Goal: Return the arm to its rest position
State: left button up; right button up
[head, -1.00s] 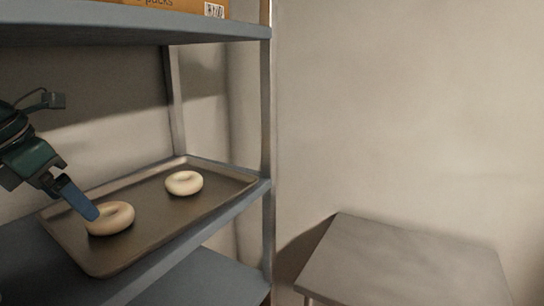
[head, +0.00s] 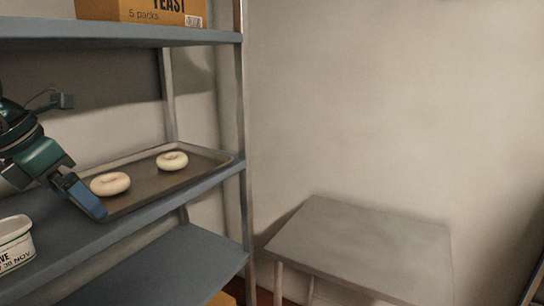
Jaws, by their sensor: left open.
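My left gripper (head: 84,196) comes in from the left with its blue fingertips pointing down and right. It is open, with nothing seen between its fingers. It is in front of the near part of a dark baking tray (head: 150,187) on the middle shelf. Two pale raw bagels lie on the tray. The nearer bagel (head: 98,184) is just behind the fingertips and the farther bagel (head: 164,163) is toward the back right. The gripper hides part of the tray's left side. My right gripper does not show.
A white labelled tub (head: 15,244) stands at the left on the middle shelf (head: 120,228). A cardboard yeast box (head: 140,11) sits on the upper shelf. The shelf post (head: 244,130) rises at the right. A bare grey table (head: 365,245) stands right of the shelf, with open space above it.

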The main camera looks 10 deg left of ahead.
pick_arm(q)
jog(key=w+d+f+n+t+h+p, duration=0.1)
jog(key=w+d+f+n+t+h, duration=0.2)
jog(key=d+f+n+h, duration=0.5)
jog(key=w+d+f+n+t+h+p, duration=0.1)
jog(key=w+d+f+n+t+h, duration=0.2)
jog(key=d+f+h, duration=0.45)
notch_tip(320, 180, down, 8)
jog(key=d+n+t+y+p, duration=0.15)
jog(key=n+t+y, duration=0.55)
jog(key=n, duration=0.7)
jog(key=s+d+f+n+g+y, duration=0.3)
jog(key=s+d+f+n, duration=0.1)
jog(key=f, duration=0.4)
jog(key=s+d+f+n+g+y, duration=0.3)
jog(key=s+d+f+n+g, duration=0.1)
jog(key=s+f+n, duration=0.3)
notch_tip(320, 180, down, 2)
jog(key=shift+s+d+y, duration=0.35)
jog(key=shift+s+d, duration=0.15)
jog(key=shift+s, duration=0.5)
jog(key=shift+c, duration=0.4)
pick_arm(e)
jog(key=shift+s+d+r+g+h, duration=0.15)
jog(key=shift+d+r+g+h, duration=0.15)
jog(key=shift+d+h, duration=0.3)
